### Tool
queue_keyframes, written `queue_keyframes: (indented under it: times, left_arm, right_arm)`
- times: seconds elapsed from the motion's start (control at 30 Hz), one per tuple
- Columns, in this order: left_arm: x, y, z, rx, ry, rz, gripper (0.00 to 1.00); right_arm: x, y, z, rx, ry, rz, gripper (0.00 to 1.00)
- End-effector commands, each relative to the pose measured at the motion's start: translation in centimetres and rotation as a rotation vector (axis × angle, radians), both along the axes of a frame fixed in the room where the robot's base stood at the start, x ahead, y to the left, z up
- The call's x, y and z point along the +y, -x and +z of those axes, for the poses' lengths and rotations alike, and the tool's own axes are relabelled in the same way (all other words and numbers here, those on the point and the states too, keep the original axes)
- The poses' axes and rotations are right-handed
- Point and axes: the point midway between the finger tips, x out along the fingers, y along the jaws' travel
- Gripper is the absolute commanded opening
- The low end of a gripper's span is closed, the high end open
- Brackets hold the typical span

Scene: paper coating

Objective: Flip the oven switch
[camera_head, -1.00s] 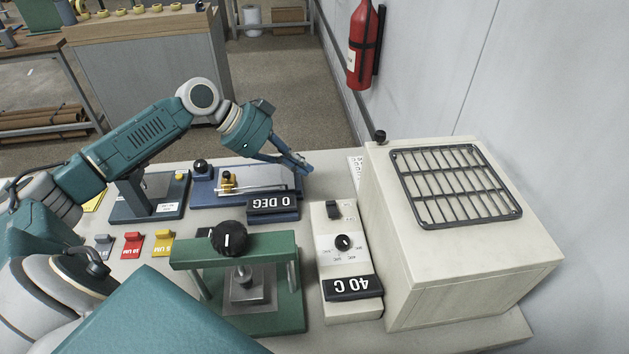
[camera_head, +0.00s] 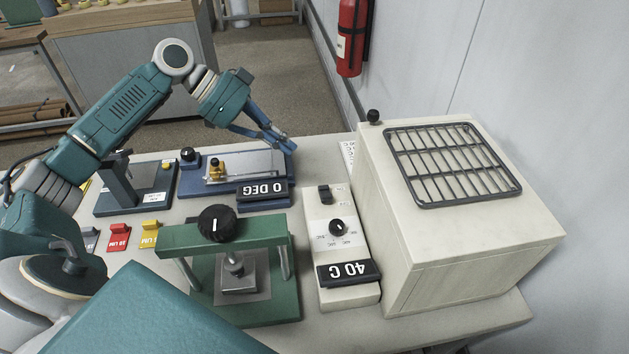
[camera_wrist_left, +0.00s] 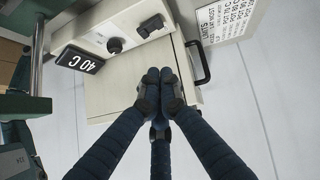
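The oven controller is a pale box (camera_head: 347,296) beside the oven, with a black rocker switch (camera_head: 325,194) at its far end, a dial knob (camera_head: 337,227) and a "40 C" display (camera_head: 348,273). The switch also shows in the left wrist view (camera_wrist_left: 151,25). My left gripper (camera_head: 284,142) is above the far edge of the bench, beyond the switch and apart from it. In the left wrist view its fingertips (camera_wrist_left: 160,84) are together with nothing visible between them. My right gripper is not in view.
The cream oven (camera_head: 450,250) with a black rack (camera_head: 452,163) on top stands right of the controller. A green press (camera_head: 245,310) is on its left. A wall stands at right.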

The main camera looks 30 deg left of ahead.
Motion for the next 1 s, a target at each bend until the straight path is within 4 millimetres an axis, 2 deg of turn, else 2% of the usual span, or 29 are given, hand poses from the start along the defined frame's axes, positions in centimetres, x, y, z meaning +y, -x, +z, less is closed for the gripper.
queue_keyframes:
  times: [0.27,0.43,0.87,1.0]
  left_arm:
    - [-0.1,0.0,0.0,0.001,-0.001,0.0,0.0]
    - [-1.1,-0.4,-0.8,0.002,0.001,-0.001,0.0]
    - [-6.9,-3.2,-6.7,0.001,0.001,-0.001,0.0]
    - [-6.8,-2.6,-9.0,0.004,-0.001,0.002,0.0]
  right_arm:
    - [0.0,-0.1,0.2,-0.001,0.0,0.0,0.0]
    - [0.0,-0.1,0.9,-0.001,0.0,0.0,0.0]
    - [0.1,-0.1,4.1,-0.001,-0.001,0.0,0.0]
    - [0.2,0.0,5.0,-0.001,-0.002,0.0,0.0]
